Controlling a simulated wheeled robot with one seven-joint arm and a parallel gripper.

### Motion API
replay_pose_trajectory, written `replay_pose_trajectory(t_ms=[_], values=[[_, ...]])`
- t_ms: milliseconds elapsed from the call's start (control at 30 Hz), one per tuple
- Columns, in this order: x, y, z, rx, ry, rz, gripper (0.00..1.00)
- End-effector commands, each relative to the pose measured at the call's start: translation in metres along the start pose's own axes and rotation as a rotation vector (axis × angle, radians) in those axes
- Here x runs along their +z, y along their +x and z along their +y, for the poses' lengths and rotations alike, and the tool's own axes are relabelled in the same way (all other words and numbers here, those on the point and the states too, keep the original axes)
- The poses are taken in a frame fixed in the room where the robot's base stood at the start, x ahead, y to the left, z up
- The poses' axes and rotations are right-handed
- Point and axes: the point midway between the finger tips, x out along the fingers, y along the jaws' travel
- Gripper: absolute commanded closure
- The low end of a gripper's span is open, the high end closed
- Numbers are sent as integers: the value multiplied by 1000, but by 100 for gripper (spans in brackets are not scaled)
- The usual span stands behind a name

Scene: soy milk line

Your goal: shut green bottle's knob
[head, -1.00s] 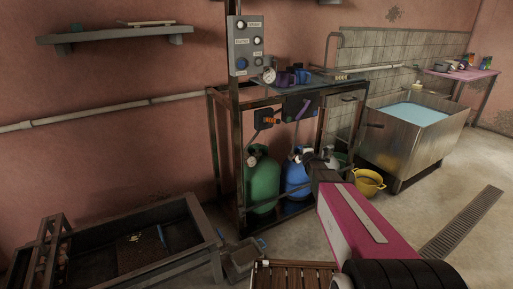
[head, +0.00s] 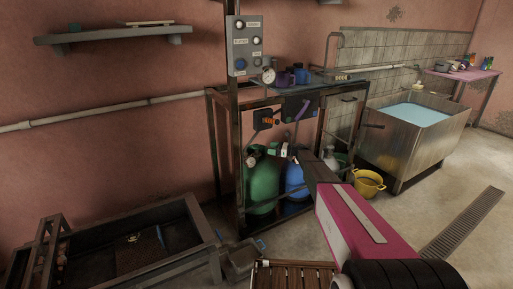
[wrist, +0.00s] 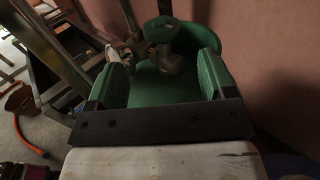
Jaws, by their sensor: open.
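The green bottle (head: 262,188) stands on the lower level of the dark metal rack, left of the blue bottle (head: 295,178). In the wrist view, the green bottle's rounded top (wrist: 160,88) lies beyond and between my fingers. A green knob (wrist: 162,28) sits on a grey valve (wrist: 168,60) at its neck, ahead of my fingertips. My gripper (wrist: 162,72) is open, with its two green-padded fingers wide apart and nothing held between them. In the head view, my pink arm link reaches toward the rack, and my fingers are hard to make out there.
Dark metal rack posts (head: 240,150) and bars surround the bottles. A yellow bucket (head: 368,183) stands right of the rack. A wooden slatted stool (head: 295,275) is in front. A metal basin (head: 425,130) stands at the right. In the wrist view, the pink wall is close on the right.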

Motion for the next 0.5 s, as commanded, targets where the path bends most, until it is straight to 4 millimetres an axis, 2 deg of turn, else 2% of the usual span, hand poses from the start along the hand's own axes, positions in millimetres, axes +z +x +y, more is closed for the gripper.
replay_pose_trajectory(t_ms=[500], values=[[1, 84, -1, -2, 2, -2, 23]])
